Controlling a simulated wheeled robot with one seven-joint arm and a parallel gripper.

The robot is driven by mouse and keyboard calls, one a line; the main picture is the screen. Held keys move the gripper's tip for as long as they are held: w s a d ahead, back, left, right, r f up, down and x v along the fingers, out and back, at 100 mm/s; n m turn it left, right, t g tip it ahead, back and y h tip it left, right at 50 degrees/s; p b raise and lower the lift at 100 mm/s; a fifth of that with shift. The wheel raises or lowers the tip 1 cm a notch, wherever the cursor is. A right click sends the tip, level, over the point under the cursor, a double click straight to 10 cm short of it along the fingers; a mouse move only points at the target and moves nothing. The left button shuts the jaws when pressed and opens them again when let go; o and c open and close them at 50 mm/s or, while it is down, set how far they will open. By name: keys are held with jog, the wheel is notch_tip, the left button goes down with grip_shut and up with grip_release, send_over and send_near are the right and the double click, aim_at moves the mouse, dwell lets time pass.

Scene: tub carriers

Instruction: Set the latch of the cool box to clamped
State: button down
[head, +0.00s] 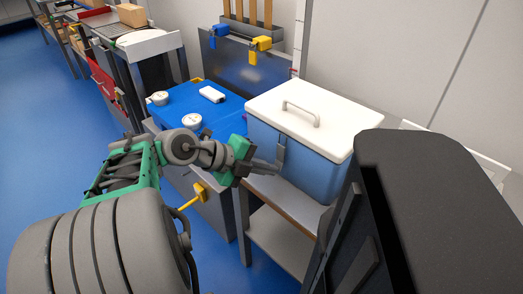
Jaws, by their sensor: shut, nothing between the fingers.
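The cool box (299,150) is blue with a white lid (320,108) and a grey handle on top. It stands on a table right of centre. A grey latch (281,152) shows on its front face, partly close to my gripper; I cannot tell its exact setting. My gripper (272,169) is shut and empty. Its fingertips are at the front of the box, just below and beside the latch; I cannot tell whether they touch it. My arm reaches in from the lower left.
A yellow handle (193,195) sticks out below. A wall stands behind the box. Blue floor is open at left.

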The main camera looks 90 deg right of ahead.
dwell(0.4)
jog(key=w+a+r+p, duration=0.4)
jog(key=w+a+p, duration=0.2)
jog(key=w, duration=0.4)
jog(key=shift+w+a, duration=0.3)
jog(key=shift+a, duration=0.6)
jog(key=shift+r, duration=0.1)
